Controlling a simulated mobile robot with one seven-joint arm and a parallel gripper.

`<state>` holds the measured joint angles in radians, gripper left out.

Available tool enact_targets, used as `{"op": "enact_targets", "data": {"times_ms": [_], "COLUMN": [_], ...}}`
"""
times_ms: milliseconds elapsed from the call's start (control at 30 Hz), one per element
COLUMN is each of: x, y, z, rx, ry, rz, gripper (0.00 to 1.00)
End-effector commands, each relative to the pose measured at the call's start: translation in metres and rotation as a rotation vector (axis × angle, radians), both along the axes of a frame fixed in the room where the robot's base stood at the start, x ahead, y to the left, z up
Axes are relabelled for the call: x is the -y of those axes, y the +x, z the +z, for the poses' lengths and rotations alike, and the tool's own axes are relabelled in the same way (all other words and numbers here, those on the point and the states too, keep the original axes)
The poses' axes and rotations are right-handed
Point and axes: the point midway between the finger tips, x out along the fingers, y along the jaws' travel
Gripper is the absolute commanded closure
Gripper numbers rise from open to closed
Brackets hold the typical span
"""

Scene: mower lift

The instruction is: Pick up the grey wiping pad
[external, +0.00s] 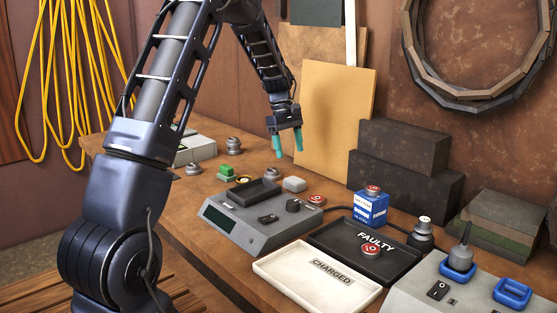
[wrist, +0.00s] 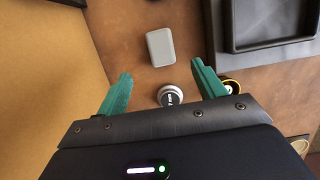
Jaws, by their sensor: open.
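The grey wiping pad (external: 294,184) is a small pale grey block lying on the brown bench, just behind the scale-like device. In the wrist view the pad (wrist: 160,47) lies flat, beyond the fingertips and roughly centred between them. My gripper (external: 288,146) has teal fingers and hangs above the bench, higher than the pad and apart from it. In the wrist view my gripper (wrist: 160,75) is open with nothing between its fingers.
A round metal item with a label (wrist: 170,96) lies on the bench close to the pad. The grey device (external: 262,222) with a dark tray (wrist: 275,22) stands beside the pad. A tan board (external: 333,120) leans behind. A blue box (external: 370,208) stands to the right.

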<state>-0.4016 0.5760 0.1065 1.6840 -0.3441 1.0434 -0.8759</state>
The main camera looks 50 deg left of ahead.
Motion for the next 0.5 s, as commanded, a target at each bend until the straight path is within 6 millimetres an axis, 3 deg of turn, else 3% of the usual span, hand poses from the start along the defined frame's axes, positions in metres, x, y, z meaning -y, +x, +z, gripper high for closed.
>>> {"op": "enact_targets", "data": {"times_ms": [500], "x": [0.014], "y": [0.000], "z": [-0.054], "rx": [-0.001], "ry": [0.000], "rz": [0.002], "gripper": [0.31]}}
